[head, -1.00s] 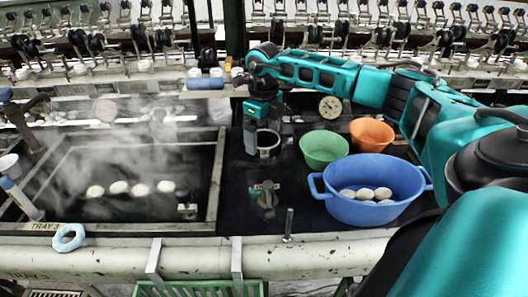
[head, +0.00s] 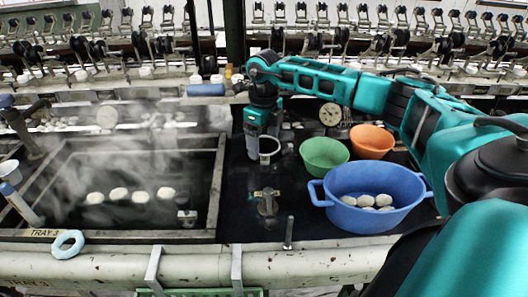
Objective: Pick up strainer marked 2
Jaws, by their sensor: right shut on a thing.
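A small grey metal strainer (head: 270,148) with a round rim shows at the back of the dark worktop, left of the green bowl. No number can be read on it at this size. My right gripper (head: 253,157) points down at its left side and is shut on it. The fingers partly cover the strainer, and the exact contact is hard to make out. My left gripper is out of view.
A green bowl (head: 324,154), an orange bowl (head: 372,140) and a blue two-handled tub (head: 366,217) with white cocoons stand to the right. A brass tap (head: 266,203) rises in front.

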